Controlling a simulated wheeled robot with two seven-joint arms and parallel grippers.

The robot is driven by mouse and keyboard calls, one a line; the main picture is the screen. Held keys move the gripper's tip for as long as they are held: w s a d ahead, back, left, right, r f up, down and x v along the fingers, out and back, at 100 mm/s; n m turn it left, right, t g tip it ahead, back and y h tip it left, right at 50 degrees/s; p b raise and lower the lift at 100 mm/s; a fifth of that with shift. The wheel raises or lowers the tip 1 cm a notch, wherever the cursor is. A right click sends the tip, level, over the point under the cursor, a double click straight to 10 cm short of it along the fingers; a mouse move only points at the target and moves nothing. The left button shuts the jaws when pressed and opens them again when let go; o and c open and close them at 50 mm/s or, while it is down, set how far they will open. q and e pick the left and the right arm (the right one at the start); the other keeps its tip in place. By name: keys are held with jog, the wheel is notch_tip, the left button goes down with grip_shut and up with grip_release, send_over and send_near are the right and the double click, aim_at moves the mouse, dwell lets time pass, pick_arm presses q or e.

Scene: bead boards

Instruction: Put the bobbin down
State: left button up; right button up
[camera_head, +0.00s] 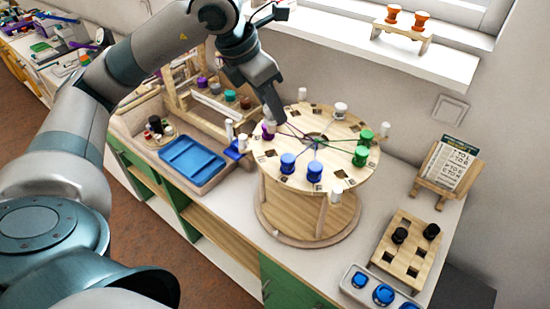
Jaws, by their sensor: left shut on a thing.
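A round wooden braiding board (265,160) stands on a drum-like wooden base on the counter. My left gripper (275,119) points down at the board's back left edge. It is shut on a purple bobbin (268,131), which is partly hidden by the fingers. I cannot tell whether this bobbin touches the board. Two blue bobbins, one at the front left (288,163) and one at the front (315,173), stand on the board. Two green bobbins (361,156) stand at its right. A white bobbin (341,109) stands at the back. Coloured threads run to the centre. My right gripper is not in view.
White pegs (336,194) stand around the board's rim. A wooden tray with a blue insert (192,159) lies to the left, below a rack of bobbins. A holed wooden block (407,264), a tray of blue bobbins (383,294) and a card stand (447,168) are at the right.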

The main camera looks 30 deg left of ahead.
aim_at(267, 119)
pick_arm(q)
jog(key=shift+s+a+r, duration=0.1)
dwell(0.3)
notch_tip(267, 119, down, 5)
jog(key=shift+p, duration=0.9)
jog(key=shift+f, duration=0.45)
jog(key=shift+f, duration=0.1)
